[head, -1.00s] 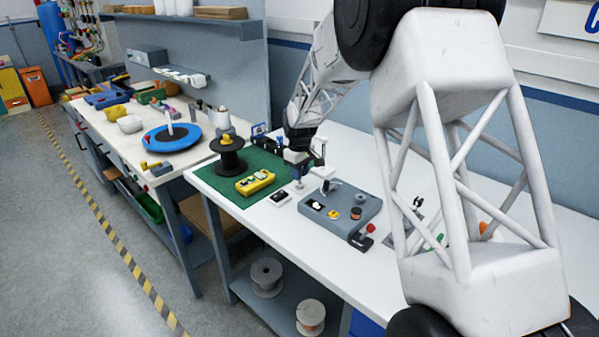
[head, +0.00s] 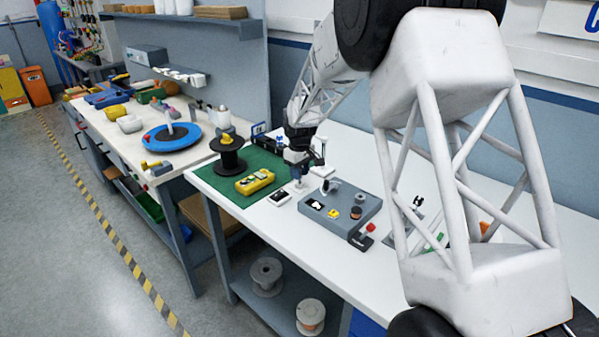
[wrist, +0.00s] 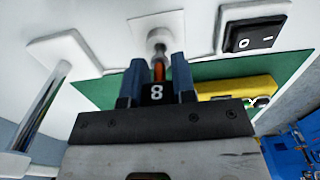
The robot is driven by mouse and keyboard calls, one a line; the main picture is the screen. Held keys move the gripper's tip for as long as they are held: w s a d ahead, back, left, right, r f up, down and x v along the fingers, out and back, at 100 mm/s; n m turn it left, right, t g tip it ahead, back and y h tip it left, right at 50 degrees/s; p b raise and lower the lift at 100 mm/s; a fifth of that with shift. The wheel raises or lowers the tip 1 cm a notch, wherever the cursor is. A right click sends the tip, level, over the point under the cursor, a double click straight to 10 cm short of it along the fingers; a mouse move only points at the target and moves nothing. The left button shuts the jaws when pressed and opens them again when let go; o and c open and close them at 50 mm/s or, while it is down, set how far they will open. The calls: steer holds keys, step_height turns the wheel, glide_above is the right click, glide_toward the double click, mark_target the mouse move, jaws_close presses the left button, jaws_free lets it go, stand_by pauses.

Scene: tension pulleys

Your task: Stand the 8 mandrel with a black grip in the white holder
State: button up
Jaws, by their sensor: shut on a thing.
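My gripper (wrist: 156,83) is shut on the mandrel, with its blue fingers on either side of the black grip (wrist: 157,93), which bears a white 8. An orange part shows between the fingers beyond the grip. The mandrel's far end lines up with the round socket of a white holder (wrist: 148,27) on the white table. I cannot tell how deep it sits in the socket. In the head view my gripper (head: 298,179) is low over the table, beside the green mat, and the mandrel is too small to make out.
A white block with an upright metal rod (wrist: 40,105) stands left in the wrist view. A black switch (wrist: 253,36) on a white plate lies right. A yellow box (head: 255,181) sits on the green mat (head: 217,189). A grey fixture (head: 345,212) stands right of my gripper.

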steer(key=shift+f, duration=1.1)
stand_by(0.7)
steer(key=o, duration=1.3)
steer(key=shift+r, duration=0.15)
steer(key=shift+r, duration=3.85)
